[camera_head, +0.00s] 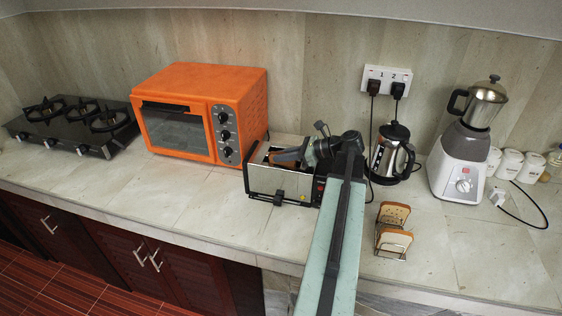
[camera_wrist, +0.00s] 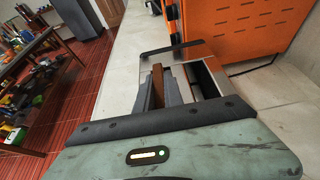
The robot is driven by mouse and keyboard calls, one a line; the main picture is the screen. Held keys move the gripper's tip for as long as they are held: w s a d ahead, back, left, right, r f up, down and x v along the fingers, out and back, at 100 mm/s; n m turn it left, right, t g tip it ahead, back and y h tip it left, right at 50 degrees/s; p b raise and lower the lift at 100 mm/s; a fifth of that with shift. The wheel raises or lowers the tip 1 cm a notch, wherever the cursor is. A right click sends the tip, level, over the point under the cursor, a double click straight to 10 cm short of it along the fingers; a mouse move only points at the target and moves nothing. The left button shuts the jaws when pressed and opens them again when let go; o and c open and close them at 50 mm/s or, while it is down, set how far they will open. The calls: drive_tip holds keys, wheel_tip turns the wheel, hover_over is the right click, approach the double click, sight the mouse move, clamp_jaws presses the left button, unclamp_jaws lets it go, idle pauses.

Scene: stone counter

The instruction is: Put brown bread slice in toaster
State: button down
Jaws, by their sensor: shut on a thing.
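The toaster (camera_head: 277,184) is a silver and black box on the counter, to the right of the orange oven. It also shows in the wrist view (camera_wrist: 207,53), where one slot looks dark and empty. My gripper (camera_wrist: 158,95) is shut on the brown bread slice (camera_wrist: 157,83), which stands on edge between the fingers. The slice is over or partly in the other slot; its lower edge is hidden, so I cannot tell how deep it sits. In the head view my gripper (camera_head: 288,156) is right above the toaster's top.
A rack with bread slices (camera_head: 393,240) stands right of my arm. The orange oven (camera_head: 190,115) is close left of the toaster. A kettle (camera_head: 391,155), a wall socket (camera_head: 387,80) with cords and a blender (camera_head: 462,165) are to the right. The gas stove (camera_head: 72,125) is far left.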

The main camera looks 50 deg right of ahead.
drive_tip(key=shift+f, duration=0.1)
drive_tip(key=c, duration=1.9)
unclamp_jaws()
drive_tip(key=shift+f, duration=0.1)
drive_tip(key=o, duration=0.4)
drive_tip(key=shift+o, duration=0.2)
drive_tip(key=shift+r, duration=0.25)
drive_tip(key=p+v, duration=0.4)
drive_tip(key=v, duration=0.7)
drive_tip(key=shift+s+d+r+p, duration=0.1)
drive_tip(key=shift+s+p, duration=0.1)
drive_tip(key=shift+p, duration=0.15)
drive_tip(key=shift+s+d, duration=0.1)
drive_tip(key=shift+s, duration=0.2)
